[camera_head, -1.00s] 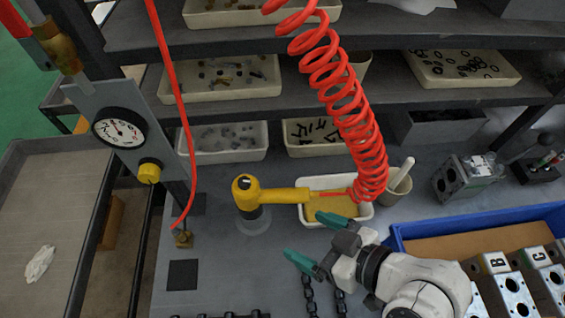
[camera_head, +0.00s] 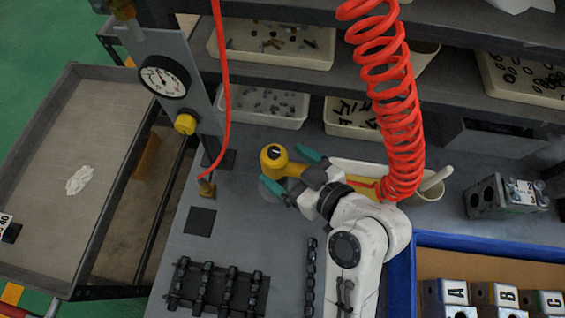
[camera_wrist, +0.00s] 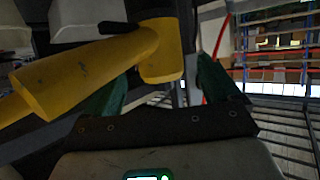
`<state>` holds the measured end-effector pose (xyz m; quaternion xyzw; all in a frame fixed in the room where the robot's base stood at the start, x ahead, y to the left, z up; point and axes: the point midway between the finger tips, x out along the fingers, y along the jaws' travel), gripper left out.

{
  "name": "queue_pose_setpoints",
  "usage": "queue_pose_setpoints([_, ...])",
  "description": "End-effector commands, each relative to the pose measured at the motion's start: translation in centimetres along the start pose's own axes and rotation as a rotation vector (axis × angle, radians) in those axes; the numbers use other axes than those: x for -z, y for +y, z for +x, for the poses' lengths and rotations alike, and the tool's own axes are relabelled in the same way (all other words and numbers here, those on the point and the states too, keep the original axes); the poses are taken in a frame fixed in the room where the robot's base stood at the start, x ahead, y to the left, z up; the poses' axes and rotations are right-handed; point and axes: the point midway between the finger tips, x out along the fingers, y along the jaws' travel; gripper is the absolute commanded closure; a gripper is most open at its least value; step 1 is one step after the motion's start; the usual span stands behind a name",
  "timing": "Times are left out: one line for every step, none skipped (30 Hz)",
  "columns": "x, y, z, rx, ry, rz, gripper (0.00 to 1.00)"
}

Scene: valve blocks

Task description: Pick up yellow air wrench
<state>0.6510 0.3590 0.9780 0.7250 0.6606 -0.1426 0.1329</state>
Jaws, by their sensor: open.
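The yellow air wrench (camera_head: 273,157) stands on the grey bench, its head to the left and its yellow body reaching right, partly hidden behind my gripper. My gripper (camera_head: 290,172), with green fingers, is open at the wrench, one finger on the far side and one on the near side in the head view. In the wrist view the wrench (camera_wrist: 90,70) crosses in front, its body running to the lower left, and the green fingers of my gripper (camera_wrist: 160,85) show on both sides of its bent end. I cannot tell whether they touch it.
A coiled red hose (camera_head: 395,100) hangs beside the wrench. A blue tray (camera_head: 480,244) with lettered valve blocks is at the right. Dark chain-like parts (camera_head: 215,290) lie at the front. A gauge (camera_head: 163,77) stands left, and part bins (camera_head: 260,105) fill the shelf behind.

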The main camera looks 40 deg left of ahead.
Motion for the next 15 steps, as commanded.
queue_pose_setpoints([0.2,-0.1,0.7,0.003,-0.002,0.0,0.11])
queue_pose_setpoints([0.1,-0.1,1.1,0.002,-0.001,0.0,0.11])
queue_pose_setpoints([0.1,-0.1,1.6,0.002,-0.001,0.0,0.11])
queue_pose_setpoints([0.1,0.0,1.9,0.002,-0.001,0.0,0.11])
queue_pose_setpoints([0.1,0.0,2.1,0.001,0.0,0.001,0.11])
queue_pose_setpoints([0.1,0.0,2.4,0.0,0.0,0.001,0.11])
queue_pose_setpoints([0.1,0.0,2.5,-0.001,0.0,0.001,0.11])
queue_pose_setpoints([0.0,0.0,2.5,-0.001,0.0,0.001,0.11])
queue_pose_setpoints([0.0,0.0,2.6,-0.001,0.0,0.001,0.11])
queue_pose_setpoints([0.0,0.0,2.6,-0.001,0.0,0.001,0.11])
queue_pose_setpoints([0.0,0.0,2.6,-0.001,0.0,0.001,0.11])
queue_pose_setpoints([0.0,0.0,2.6,-0.001,0.0,0.001,0.11])
queue_pose_setpoints([0.0,0.0,2.6,-0.001,0.0,0.001,0.11])
queue_pose_setpoints([0.0,0.0,2.6,-0.001,0.0,0.001,0.11])
queue_pose_setpoints([0.0,0.0,2.5,-0.001,0.0,0.001,0.14])
